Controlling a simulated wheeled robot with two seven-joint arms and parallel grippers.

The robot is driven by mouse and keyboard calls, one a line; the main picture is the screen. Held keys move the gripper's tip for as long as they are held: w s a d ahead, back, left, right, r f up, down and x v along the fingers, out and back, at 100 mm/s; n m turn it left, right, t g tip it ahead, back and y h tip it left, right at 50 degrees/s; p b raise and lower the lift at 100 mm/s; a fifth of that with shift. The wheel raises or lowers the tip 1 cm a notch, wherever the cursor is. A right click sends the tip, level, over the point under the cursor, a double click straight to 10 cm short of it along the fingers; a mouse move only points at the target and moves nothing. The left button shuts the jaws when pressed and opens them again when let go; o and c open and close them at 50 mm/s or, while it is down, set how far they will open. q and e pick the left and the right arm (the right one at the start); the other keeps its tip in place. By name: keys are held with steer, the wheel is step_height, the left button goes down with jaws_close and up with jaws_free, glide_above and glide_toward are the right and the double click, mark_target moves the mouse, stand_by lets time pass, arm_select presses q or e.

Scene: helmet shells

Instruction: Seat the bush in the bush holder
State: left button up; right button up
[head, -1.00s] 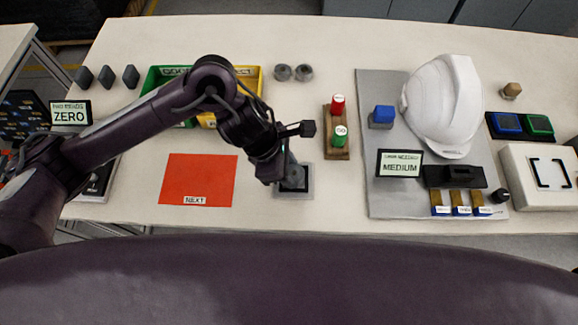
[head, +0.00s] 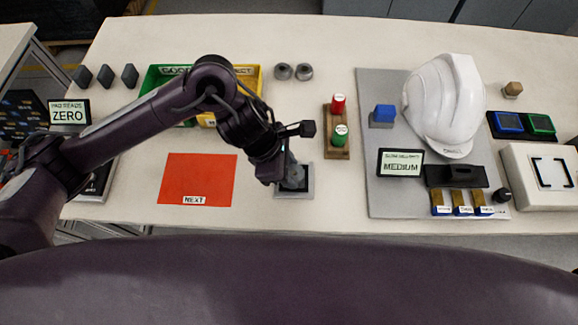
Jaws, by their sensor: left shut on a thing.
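My left gripper (head: 286,176) points down over a small grey square fixture with a dark middle (head: 308,194), which looks like the bush holder. The gripper is shut on a small grey piece (head: 295,180), apparently the bush, at the fixture. The fingers and wrist hide much of the piece, so I cannot tell whether it is inside the holder or just above it. My right gripper is not in view.
An orange-red mat (head: 198,178) lies left of the fixture. A wooden stand (head: 337,153) with a red and a green piece is to its right. Two grey round parts (head: 283,71) stand behind. A white helmet (head: 446,105) sits on the grey board (head: 385,200).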

arm_select(q)
steer(key=shift+f+b, duration=0.35)
steer(key=shift+b, duration=0.05)
stand_by(0.8)
steer(key=o, duration=0.9)
steer(key=v, duration=0.8)
steer(key=shift+p, duration=0.35)
steer(key=shift+f, duration=0.1)
